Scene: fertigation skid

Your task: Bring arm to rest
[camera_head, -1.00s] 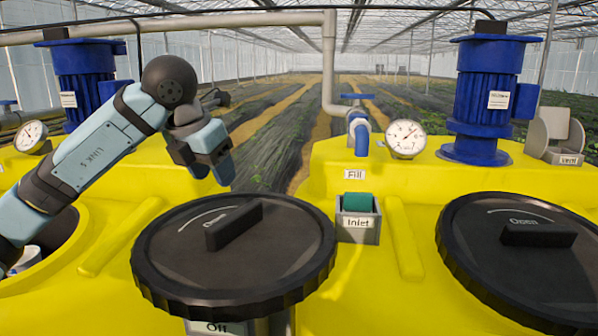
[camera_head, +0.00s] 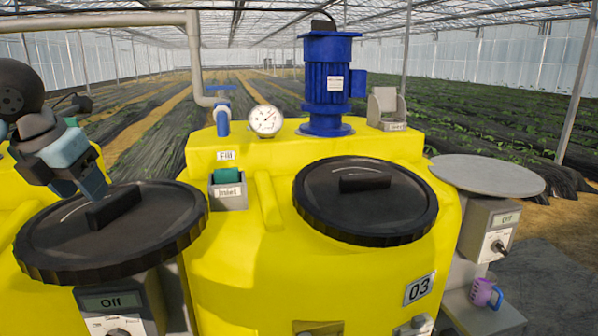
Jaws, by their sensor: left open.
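My left gripper (camera_head: 82,190) comes in at the left edge of the head view, with dark fingers and light blue links. It is open and appears above or in front of the handle of a black round lid (camera_head: 150,232); I cannot tell whether it touches. No object shows between its fingers. Most of my left arm is outside the picture. My right gripper is not in view.
A yellow tank marked 03 (camera_head: 258,262) carries a second black lid (camera_head: 400,208), a blue motor (camera_head: 327,85) and a gauge (camera_head: 265,121). A grey round plate (camera_head: 487,174), a control box (camera_head: 490,228) and a purple mug (camera_head: 485,292) stand at the right. Crop rows lie behind.

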